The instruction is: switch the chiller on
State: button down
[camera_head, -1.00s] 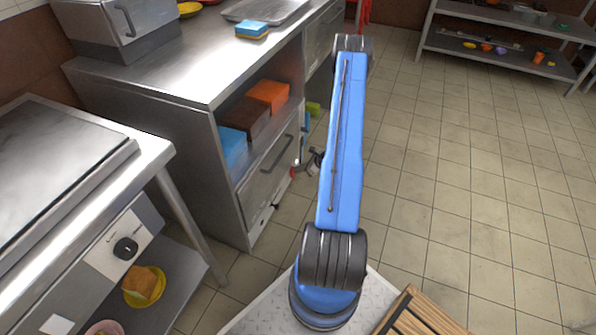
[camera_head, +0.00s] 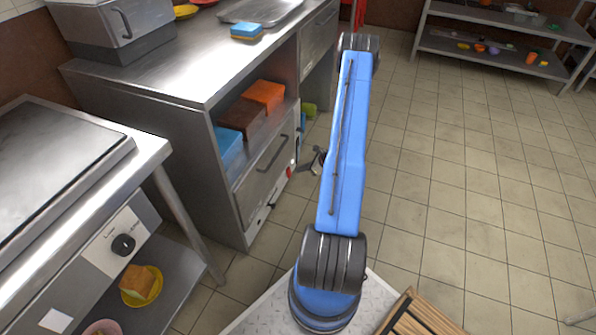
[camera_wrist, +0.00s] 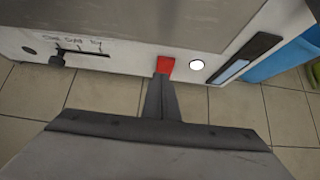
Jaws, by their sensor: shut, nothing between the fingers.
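The chiller looks to be the steel cabinet (camera_head: 262,183) under the counter, with a pull handle and a pale control strip (camera_head: 258,222) low on its front. In the wrist view the strip (camera_wrist: 120,62) carries a red switch (camera_wrist: 166,64), a round white light (camera_wrist: 197,64) that looks bright, and a dark slider (camera_wrist: 57,60) in a slot with handwritten marks. My gripper (camera_wrist: 162,82) is shut and empty, its tips at the lower edge of the red switch; I cannot tell if they touch. In the head view my gripper (camera_head: 304,168) is beside the strip's far end, partly behind my arm.
A dark-framed panel (camera_wrist: 243,58) sits right of the light. Blue, brown and orange boxes (camera_head: 243,117) fill the open shelf above the drawer. A griddle unit (camera_head: 60,170) with a black knob (camera_head: 123,245) stands at left. The tiled floor (camera_head: 460,180) at right is clear.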

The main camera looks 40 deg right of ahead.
jog(key=w+r+v, duration=0.1)
jog(key=v, duration=0.8)
jog(key=shift+a+r, duration=0.2)
jog(key=shift+r, duration=0.45)
jog(key=shift+s, duration=0.1)
